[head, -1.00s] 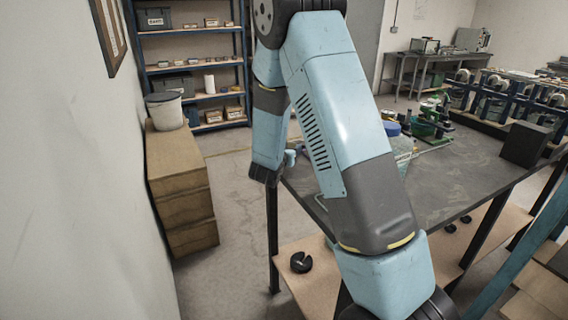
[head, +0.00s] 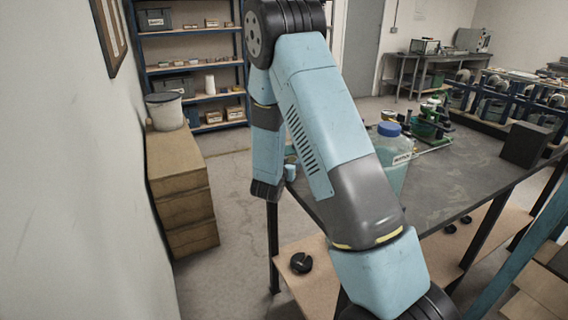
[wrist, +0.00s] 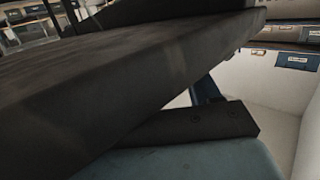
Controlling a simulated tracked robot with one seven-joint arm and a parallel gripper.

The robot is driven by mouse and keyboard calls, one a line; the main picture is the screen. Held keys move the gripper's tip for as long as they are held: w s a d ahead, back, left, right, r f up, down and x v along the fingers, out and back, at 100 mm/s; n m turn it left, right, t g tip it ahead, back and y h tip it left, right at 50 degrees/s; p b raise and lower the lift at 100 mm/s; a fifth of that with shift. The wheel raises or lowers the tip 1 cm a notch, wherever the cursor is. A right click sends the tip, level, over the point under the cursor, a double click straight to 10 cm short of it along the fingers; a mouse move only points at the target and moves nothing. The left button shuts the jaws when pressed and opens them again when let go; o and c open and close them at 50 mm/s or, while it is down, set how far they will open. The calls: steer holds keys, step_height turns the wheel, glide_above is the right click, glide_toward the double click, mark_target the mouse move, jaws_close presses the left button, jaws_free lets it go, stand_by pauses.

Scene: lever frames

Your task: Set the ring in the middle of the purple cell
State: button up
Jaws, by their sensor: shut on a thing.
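My gripper shows only in part in the wrist view, as a dark bar with two screws (wrist: 205,122) above a blue-grey body at the bottom edge. It is shut, but its fingertips and the ring in it are hidden. The dark worktable (wrist: 110,85) fills much of the wrist view, its edge very close to my gripper. In the head view my arm covers the table's near left part, and my gripper cannot be made out. The purple cell is not visible in either view.
A jar with a blue lid (head: 390,129) and green equipment (head: 428,124) stand on the table behind my arm. A dark block (head: 526,145) is at its right. Black slotted discs (head: 301,263) lie on the lower shelf. Wooden drawers (head: 183,200) stand left; floor between is clear.

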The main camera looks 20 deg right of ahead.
steer(key=o, duration=1.2)
